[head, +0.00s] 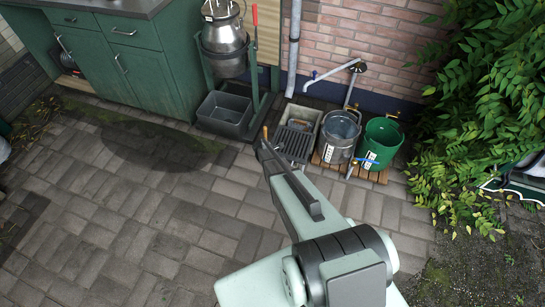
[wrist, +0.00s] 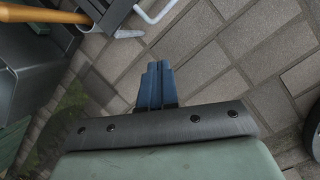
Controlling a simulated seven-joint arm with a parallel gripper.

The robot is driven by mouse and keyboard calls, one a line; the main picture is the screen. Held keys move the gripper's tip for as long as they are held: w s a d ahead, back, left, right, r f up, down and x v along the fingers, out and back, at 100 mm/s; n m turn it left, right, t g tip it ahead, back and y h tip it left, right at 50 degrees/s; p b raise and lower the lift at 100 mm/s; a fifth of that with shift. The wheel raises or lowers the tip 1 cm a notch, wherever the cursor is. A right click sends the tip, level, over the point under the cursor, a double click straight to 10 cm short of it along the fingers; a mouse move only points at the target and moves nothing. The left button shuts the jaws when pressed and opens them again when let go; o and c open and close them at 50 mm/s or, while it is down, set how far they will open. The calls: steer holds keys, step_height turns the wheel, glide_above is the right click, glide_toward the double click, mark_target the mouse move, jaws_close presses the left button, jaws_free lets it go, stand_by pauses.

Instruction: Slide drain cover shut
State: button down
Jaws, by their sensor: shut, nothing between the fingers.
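The drain cover (head: 292,146) is a dark grey slatted grate on the paving in the head view. It lies over the front part of a pale stone drain (head: 303,114).
A steel bucket (head: 340,134) and a green bucket (head: 380,142) stand right of the drain. A grey bin (head: 225,113) stands left, below a metal churn (head: 224,38). A tap (head: 335,72) hangs on the brick wall. An orange bar (wrist: 42,13) is near my gripper. The front-left paving is clear.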

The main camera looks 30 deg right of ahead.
mark_target(284, 130)
steer(key=w+d+f+n+t, duration=0.1)
steer(key=w+d+f+n, duration=0.4)
steer(key=w+f+n, duration=0.2)
steer(key=shift+d+f, duration=0.2)
steer(key=shift+f, duration=0.75)
steer(key=shift+w+d, duration=0.1)
stand_by(0.3)
steer(key=w+d, duration=1.5)
steer(key=shift+s+a, duration=0.2)
